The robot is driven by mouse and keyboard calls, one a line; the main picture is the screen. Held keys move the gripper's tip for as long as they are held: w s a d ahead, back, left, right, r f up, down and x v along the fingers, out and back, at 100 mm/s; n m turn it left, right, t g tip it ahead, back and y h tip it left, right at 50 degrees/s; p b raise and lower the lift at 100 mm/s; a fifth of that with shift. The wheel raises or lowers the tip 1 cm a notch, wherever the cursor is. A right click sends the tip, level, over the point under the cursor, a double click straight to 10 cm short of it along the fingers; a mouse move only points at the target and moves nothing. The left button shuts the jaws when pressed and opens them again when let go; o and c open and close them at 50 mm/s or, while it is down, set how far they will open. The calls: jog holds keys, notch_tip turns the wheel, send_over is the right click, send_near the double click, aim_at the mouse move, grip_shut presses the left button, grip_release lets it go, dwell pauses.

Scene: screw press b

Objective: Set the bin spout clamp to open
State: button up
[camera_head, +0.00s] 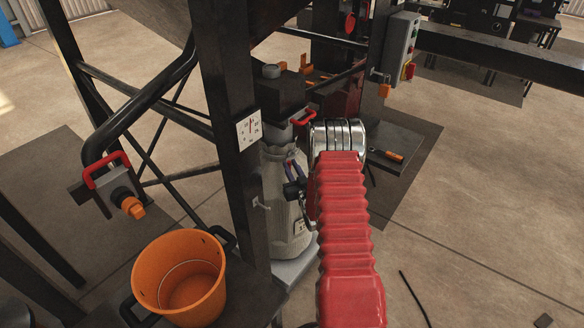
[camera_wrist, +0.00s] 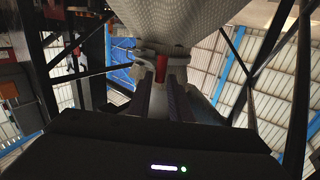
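The bin spout clamp shows in the head view as a short red handle (camera_head: 303,117) on the spout, above a pale sack (camera_head: 285,205). In the wrist view its red handle (camera_wrist: 161,68) hangs below a light collar under the perforated bin cone (camera_wrist: 185,20). My gripper (camera_head: 293,168) is beside the sack, below the handle. In the wrist view my gripper (camera_wrist: 161,92) has its two dark fingers apart, with the handle lined up between their tips. I cannot tell whether they touch it. My red arm sleeve and wrist hide part of the sack and spout in the head view.
A dark steel post (camera_head: 232,130) stands left of the sack. An orange bucket (camera_head: 180,275) is at the lower left. Another red handle (camera_head: 105,165) sits on a bent black pipe. A grey control box (camera_head: 401,48) is at the upper right. Open floor lies to the right.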

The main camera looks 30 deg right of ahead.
grip_shut()
jog(key=shift+a, duration=0.1)
dwell(0.4)
